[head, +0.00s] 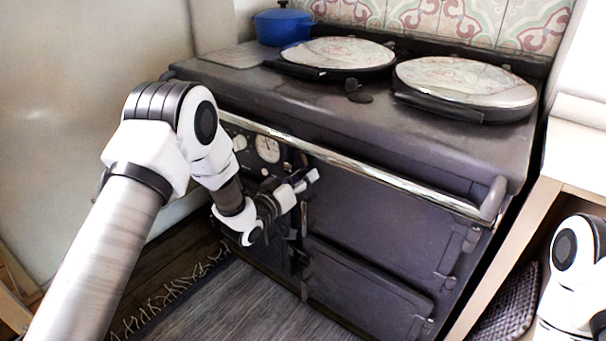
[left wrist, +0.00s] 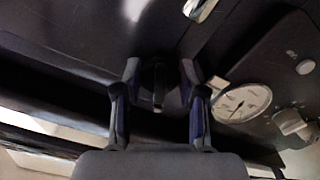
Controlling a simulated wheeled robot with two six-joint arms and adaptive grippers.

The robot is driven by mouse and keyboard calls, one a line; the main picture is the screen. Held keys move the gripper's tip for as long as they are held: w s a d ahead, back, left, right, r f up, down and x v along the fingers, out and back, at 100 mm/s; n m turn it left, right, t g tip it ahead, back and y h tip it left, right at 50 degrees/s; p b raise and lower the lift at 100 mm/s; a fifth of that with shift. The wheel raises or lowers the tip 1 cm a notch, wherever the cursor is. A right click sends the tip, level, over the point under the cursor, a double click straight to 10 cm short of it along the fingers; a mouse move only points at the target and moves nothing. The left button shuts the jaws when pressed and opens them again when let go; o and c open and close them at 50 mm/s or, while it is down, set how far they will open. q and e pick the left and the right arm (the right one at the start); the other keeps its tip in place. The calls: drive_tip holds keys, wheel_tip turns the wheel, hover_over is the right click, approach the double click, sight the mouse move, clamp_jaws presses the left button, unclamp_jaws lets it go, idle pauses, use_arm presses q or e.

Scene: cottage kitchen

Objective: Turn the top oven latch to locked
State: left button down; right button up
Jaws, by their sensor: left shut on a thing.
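The dark range cooker (head: 440,140) stands against the wall, with its top oven door (head: 385,218) closed below the chrome rail. My left gripper (head: 305,182) is at the left edge of that door. In the left wrist view, the two fingers (left wrist: 160,80) are shut around a dark, narrow latch handle (left wrist: 158,86). In the head view the gripper mostly hides the latch, so its exact angle is hard to tell. My right gripper is out of frame; only part of the right arm shows at the lower right.
A chrome rail (head: 350,163) runs across the front above the gripper. A lower oven door (head: 365,288) is below. A blue pot (head: 283,26) and two round lids are on top.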

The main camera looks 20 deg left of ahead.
use_arm(q)
drive_tip(key=n+p, duration=0.2)
drive_tip(key=n, duration=0.4)
drive_tip(key=shift+r+n, duration=0.1)
drive_tip(key=shift+n, duration=0.2)
drive_tip(key=n+p, duration=0.1)
drive_tip(key=n, duration=0.2)
drive_tip(key=shift+n+p, duration=0.45)
drive_tip(key=shift+n, duration=1.15)
drive_tip(key=c, duration=0.7)
unclamp_jaws()
drive_tip(key=shift+o, duration=0.2)
